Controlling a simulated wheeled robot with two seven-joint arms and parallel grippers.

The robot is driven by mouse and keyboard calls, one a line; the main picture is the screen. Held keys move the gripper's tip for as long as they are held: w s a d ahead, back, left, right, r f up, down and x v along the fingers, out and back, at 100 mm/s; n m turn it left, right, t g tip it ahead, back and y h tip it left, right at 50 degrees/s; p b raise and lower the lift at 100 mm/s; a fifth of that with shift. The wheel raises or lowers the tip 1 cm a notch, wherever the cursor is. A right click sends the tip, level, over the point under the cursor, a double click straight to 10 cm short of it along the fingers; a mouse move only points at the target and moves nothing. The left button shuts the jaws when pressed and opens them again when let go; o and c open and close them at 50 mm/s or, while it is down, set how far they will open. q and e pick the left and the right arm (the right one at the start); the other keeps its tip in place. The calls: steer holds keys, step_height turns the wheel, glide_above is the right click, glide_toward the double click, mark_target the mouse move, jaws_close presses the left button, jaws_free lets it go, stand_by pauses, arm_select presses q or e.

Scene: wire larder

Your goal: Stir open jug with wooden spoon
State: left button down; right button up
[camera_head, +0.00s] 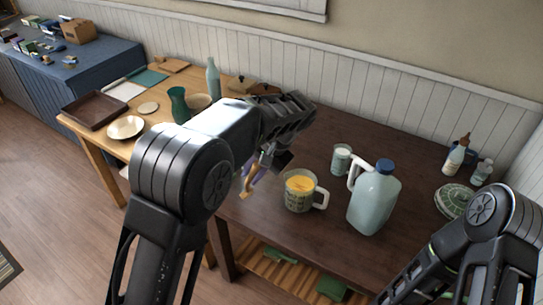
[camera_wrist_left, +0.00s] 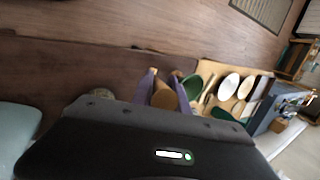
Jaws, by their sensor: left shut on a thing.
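The open jug (camera_head: 298,198) is a patterned glass-like jug with a pale handle on its right and orange contents. It stands upright near the dark table's front edge. My left gripper (camera_head: 251,176) is left of and above this jug, apart from it. Its purple fingers (camera_wrist_left: 166,90) are shut on the wooden spoon, whose tan wood (camera_wrist_left: 164,98) shows between them in the left wrist view. In the head view only a small part of the spoon (camera_head: 244,187) shows; the rest is hidden by the gripper. My right arm shows at lower right, but its gripper is out of frame.
A pale green jug (camera_head: 373,203) with a blue cap stands right of the open jug. A small glass (camera_head: 341,158) stands behind. Bottles (camera_head: 456,157) and a patterned dish (camera_head: 455,201) are at right. Bowls, a green vase (camera_head: 179,105) and a tray (camera_head: 95,110) fill the lighter table.

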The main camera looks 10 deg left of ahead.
arm_select(q)
steer(key=s+a+f+n+g+b, duration=0.2)
steer(key=s+a+f+n+b, duration=0.15)
steer(key=s+f, duration=0.2)
steer(key=w+d+r+m+t+h+p, duration=0.4)
steer(key=w+d+r+m+t+p, duration=0.2)
steer(key=w+d+r+m, duration=0.85)
step_height(320, 180, down, 14)
steer(key=a+m+b, duration=0.1)
steer(key=m+b, duration=0.2)
steer(key=b, duration=0.2)
steer(key=shift+s+a, duration=0.15)
steer(key=shift+s, duration=0.2)
steer(key=shift+r, duration=0.15)
